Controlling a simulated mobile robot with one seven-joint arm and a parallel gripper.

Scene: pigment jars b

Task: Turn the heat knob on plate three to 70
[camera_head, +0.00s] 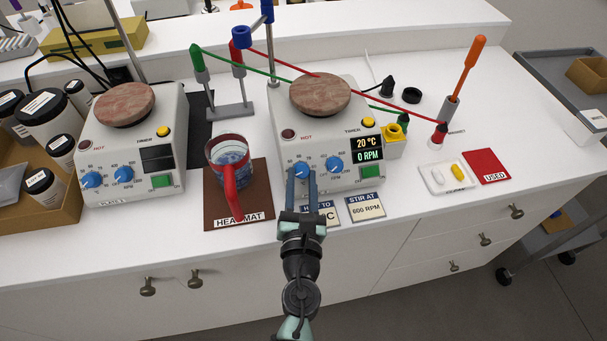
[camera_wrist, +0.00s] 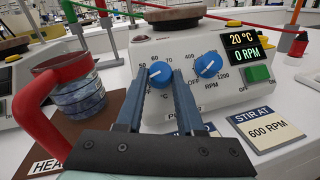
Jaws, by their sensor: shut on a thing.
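The right hot plate (camera_head: 318,125) has a round brown top and a lit display (camera_head: 367,148) reading 20 °C and 0 RPM. Its label is mostly hidden by my gripper, so I cannot read the plate number. Its blue heat knob (camera_wrist: 160,74) is at the left of the front, marked °C, with 50, 60 and 70 visible around it. My gripper (camera_head: 302,173) is shut on this knob, one blue finger on each side. The knob's exact pointer setting is unclear. The blue RPM knob (camera_wrist: 208,64) is just right of the fingers, apart from them.
A glass mug with a red handle (camera_head: 232,160) stands on the brown heat mat (camera_head: 255,205) close left of my gripper. Cards (camera_head: 366,207) lie in front of the plate; one reads STIR AT 600 RPM. Another hot plate (camera_head: 133,140) stands left. A green button (camera_wrist: 257,73) is at right.

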